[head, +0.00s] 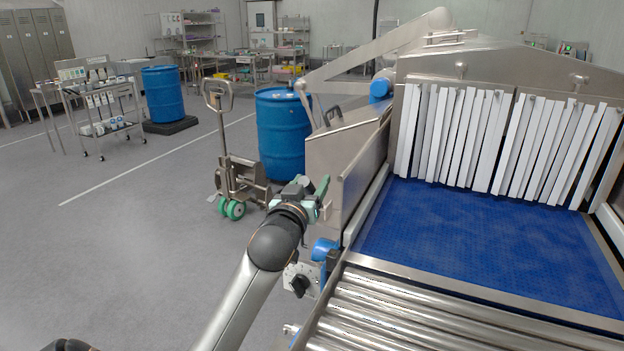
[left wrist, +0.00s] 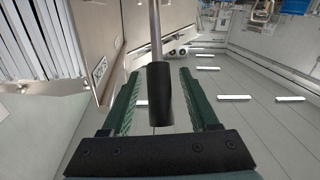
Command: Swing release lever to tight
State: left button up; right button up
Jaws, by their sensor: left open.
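A lever with a thin metal rod and a black cylindrical grip (left wrist: 159,88) hangs into the left wrist view from the top. My left gripper (left wrist: 159,74) is open, with one green finger on each side of the black grip. Gaps show between the grip and both fingers, and whether the grip lies fully at finger depth is hard to tell. In the head view my left gripper (head: 320,198) is beside the left side wall of the conveyor tunnel (head: 345,170). I cannot make out the lever there. My right gripper is out of view.
The blue belt (head: 480,235), white strip curtain (head: 455,135) and metal rollers (head: 420,315) lie to the right. A plate with a black knob (head: 300,284) is below my gripper. A pallet jack (head: 228,170) and blue drum (head: 283,132) stand behind. Open floor lies left.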

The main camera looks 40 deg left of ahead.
pick_arm(q)
jog(key=shift+w+a, duration=0.25)
jog(key=shift+w, duration=0.3)
jog(key=shift+c, duration=0.4)
grip_shut()
dwell(0.7)
